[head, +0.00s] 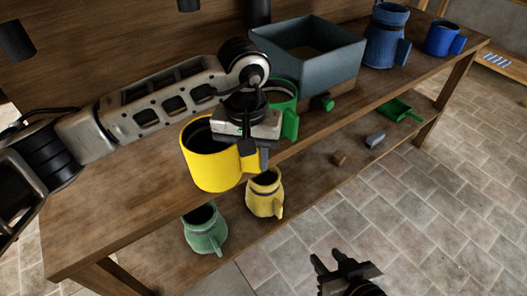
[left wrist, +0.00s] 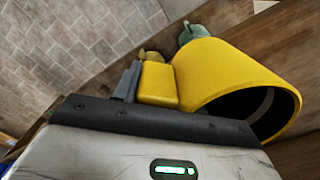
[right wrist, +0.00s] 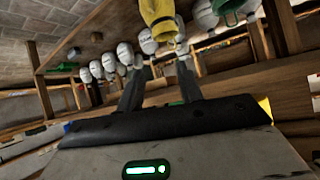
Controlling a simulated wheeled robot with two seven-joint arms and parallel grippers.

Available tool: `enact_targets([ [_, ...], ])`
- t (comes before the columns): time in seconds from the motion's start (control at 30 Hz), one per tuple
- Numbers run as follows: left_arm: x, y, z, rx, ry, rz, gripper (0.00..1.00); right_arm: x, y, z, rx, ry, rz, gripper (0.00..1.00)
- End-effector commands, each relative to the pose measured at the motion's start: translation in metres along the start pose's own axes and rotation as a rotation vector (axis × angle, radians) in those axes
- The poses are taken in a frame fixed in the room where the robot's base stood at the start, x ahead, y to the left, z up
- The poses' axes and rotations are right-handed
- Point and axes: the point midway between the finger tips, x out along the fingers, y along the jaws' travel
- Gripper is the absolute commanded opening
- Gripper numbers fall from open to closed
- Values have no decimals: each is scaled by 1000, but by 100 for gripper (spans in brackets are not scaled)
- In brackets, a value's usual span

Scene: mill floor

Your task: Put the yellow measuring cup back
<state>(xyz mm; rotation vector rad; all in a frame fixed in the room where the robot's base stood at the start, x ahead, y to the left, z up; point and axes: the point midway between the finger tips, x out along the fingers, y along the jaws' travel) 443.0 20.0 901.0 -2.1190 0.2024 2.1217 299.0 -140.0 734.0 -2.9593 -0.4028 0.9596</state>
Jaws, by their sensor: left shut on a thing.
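The yellow measuring cup (head: 208,168) is upright with its open mouth up, at the front edge of the upper bench top. My left gripper (head: 250,152) is shut on its block-like handle, which shows in the left wrist view (left wrist: 157,85) beside the cup body (left wrist: 215,72). Whether the cup's base touches the wood is hidden. My right gripper (head: 330,262) is low in front of the bench, over the floor. Its fingers are apart with nothing between them in the right wrist view (right wrist: 160,90).
Right behind my left gripper stands a green cup (head: 291,121). Further right are a grey-blue bin (head: 325,73), a blue jug (head: 384,45) and a blue cup (head: 440,38). The lower shelf holds a green jug (head: 205,232), a yellow jug (head: 264,195) and a green scoop (head: 398,108).

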Motion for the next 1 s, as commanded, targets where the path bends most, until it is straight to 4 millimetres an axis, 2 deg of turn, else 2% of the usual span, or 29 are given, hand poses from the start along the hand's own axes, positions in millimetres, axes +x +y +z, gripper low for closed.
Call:
enact_targets([
  [1.0,9,-102,0,-2,-1,1,0,-8,4,-13,-45,-13,14,36],
])
